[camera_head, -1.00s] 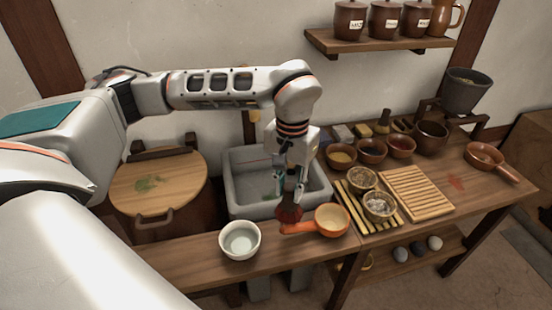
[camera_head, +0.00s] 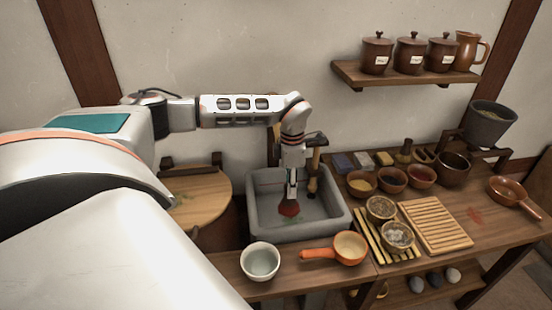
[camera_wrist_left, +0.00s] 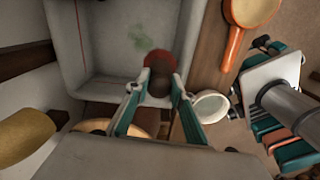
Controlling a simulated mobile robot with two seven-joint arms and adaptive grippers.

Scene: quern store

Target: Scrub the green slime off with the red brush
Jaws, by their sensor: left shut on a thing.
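My left gripper (camera_head: 291,192) is shut on the red brush (camera_head: 289,208), which points down inside the grey stone sink (camera_head: 340,213). In the left wrist view, the fingers of my left gripper (camera_wrist_left: 160,90) hold its brown handle, and the red bristles (camera_wrist_left: 158,58) show beyond them. A faint patch of green slime (camera_wrist_left: 140,35) lies on the sink floor, just beside the bristles in that view. I cannot tell whether the bristles touch the floor. The brush and gripper hide part of the sink.
A white bowl (camera_head: 260,262) and an orange-handled pan (camera_head: 349,248) stand on the ledge before the sink. A round wooden lid (camera_head: 205,205) lies left, partly behind my arm. Several small bowls and a slatted board (camera_head: 437,226) crowd the table at right.

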